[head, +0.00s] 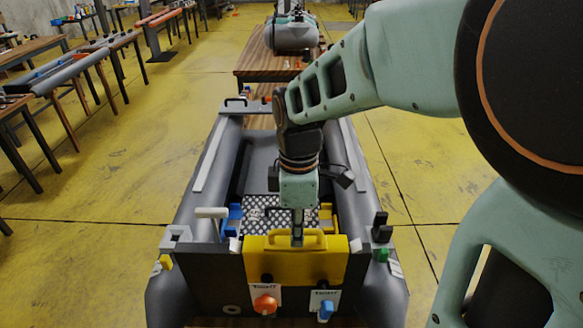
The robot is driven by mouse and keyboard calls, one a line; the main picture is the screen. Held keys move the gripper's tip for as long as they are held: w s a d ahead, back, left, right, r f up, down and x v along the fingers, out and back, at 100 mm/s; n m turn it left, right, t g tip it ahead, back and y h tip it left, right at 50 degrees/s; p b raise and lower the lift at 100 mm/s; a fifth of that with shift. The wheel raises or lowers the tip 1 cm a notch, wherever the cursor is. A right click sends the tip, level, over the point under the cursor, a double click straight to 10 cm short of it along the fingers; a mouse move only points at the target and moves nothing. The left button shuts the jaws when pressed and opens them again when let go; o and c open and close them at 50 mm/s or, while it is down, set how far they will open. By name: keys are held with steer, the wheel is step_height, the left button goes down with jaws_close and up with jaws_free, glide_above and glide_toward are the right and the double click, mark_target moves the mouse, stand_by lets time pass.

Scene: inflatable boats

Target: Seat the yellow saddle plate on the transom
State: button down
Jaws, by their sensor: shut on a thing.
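The yellow saddle plate (318,266) has a raised handle along its top. It is upright at the middle of the dark transom (203,287) at the near end of the grey inflatable boat. My gripper (297,236) points down from above and is shut on the plate's handle. The plate covers the middle of the transom's top edge in this view. I cannot tell whether it rests fully on the transom or is held slightly above it.
A red knob (265,304) and a blue knob (325,310) sit on white labels below the plate. Blue (233,218) and yellow (326,217) brackets stand just behind it. Grey tubes (375,215) flank the boat. Workbenches (70,65) stand back left; yellow floor is clear either side.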

steer(key=shift+f+b, duration=0.3)
steer(key=shift+f, duration=0.2)
steer(key=c, duration=1.9)
jaws_free()
steer(key=shift+r, duration=0.1)
